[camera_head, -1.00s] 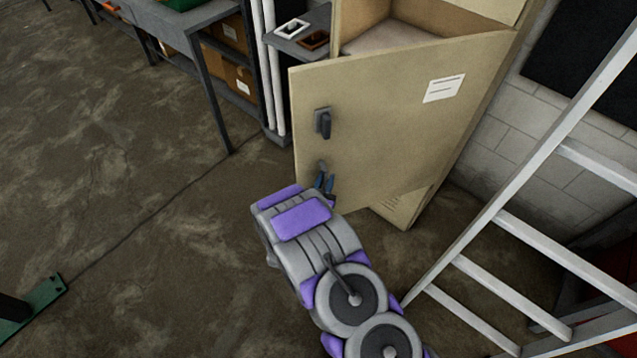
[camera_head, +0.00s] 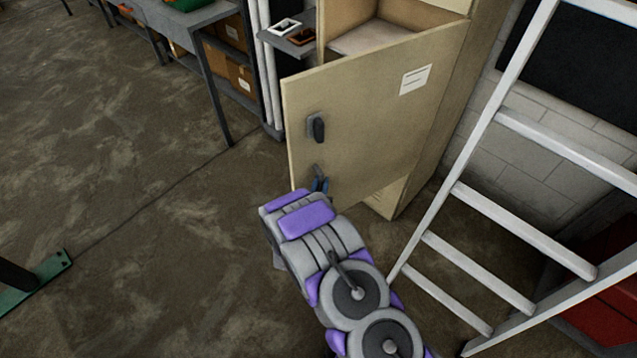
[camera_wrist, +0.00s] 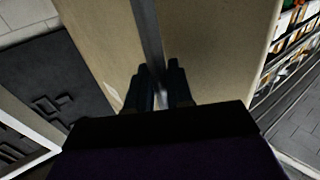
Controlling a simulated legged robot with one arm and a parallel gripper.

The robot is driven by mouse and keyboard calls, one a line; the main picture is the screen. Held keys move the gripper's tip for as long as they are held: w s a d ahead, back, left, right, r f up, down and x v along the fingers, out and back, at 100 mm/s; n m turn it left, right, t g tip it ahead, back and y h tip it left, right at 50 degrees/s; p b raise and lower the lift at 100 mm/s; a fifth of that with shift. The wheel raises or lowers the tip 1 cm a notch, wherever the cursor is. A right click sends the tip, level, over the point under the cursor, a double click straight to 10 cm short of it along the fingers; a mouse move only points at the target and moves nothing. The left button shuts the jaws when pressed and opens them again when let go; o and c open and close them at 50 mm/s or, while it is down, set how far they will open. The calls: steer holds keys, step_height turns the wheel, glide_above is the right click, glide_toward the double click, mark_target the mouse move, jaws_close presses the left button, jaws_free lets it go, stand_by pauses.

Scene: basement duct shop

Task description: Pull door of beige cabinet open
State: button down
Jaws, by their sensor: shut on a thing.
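The beige cabinet (camera_head: 433,135) stands right of centre in the head view. Its door (camera_head: 372,125) is partly open, with the inside showing above its top edge. The door carries a dark handle fitting (camera_head: 317,128) near its free left edge and a white label (camera_head: 415,80). My gripper (camera_head: 319,184) is low on the door's face, just below that fitting. In the wrist view, my gripper (camera_wrist: 160,90) has its dark fingers closed around a grey handle bar (camera_wrist: 148,40) against the beige door (camera_wrist: 215,50). The exact contact is partly hidden.
A white ladder (camera_head: 440,205) stands close on the right, near a red object (camera_head: 605,325). A workbench with boxes (camera_head: 228,70) is at the upper left. A green metal foot (camera_head: 45,275) lies at the left edge. The floor (camera_head: 150,220) left of the door is clear.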

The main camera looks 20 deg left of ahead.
steer(key=shift+w, duration=0.45)
steer(key=c, duration=1.4)
jaws_free()
steer(key=shift+a, duration=0.2)
steer(key=shift+c, duration=0.2)
steer(key=o, duration=0.3)
steer(key=shift+w+d, duration=0.1)
steer(key=shift+d, duration=0.15)
steer(key=shift+d+r, duration=0.15)
steer(key=shift+d, duration=0.15)
steer(key=shift+a+f, duration=0.2)
steer(key=shift+a, duration=0.3)
steer(key=shift+s+d, duration=0.1)
steer(key=shift+s, duration=0.1)
